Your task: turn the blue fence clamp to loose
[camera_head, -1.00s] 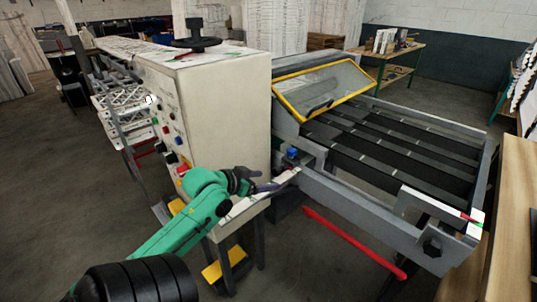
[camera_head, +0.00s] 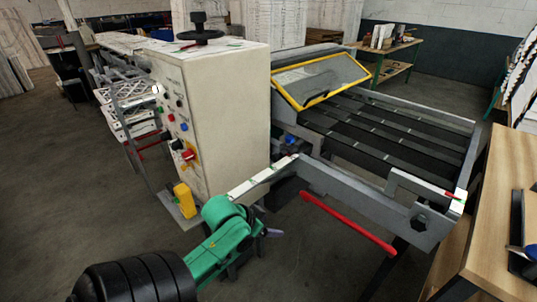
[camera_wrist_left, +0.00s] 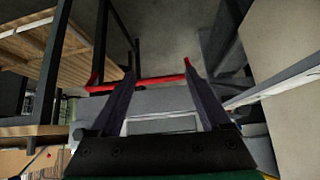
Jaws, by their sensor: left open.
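The blue fence clamp (camera_head: 289,140) is a small blue knob beside the machine's cabinet, at the near end of the belt bed. It is small in the head view, and I cannot tell its turn position. My left gripper (camera_head: 272,233) is low in front of the machine, below and apart from the clamp. In the left wrist view my left gripper (camera_wrist_left: 160,72) has its two dark fingers spread with nothing held between them. I cannot make out the blue clamp in that view. My right gripper is not in view.
A grey fence rail (camera_head: 350,187) runs along the bed's near side. A red bar (camera_head: 347,223) sticks out below it. The cream cabinet (camera_head: 225,125) stands left of the clamp. A wooden bench (camera_head: 500,200) is at the right. Open floor lies at the left.

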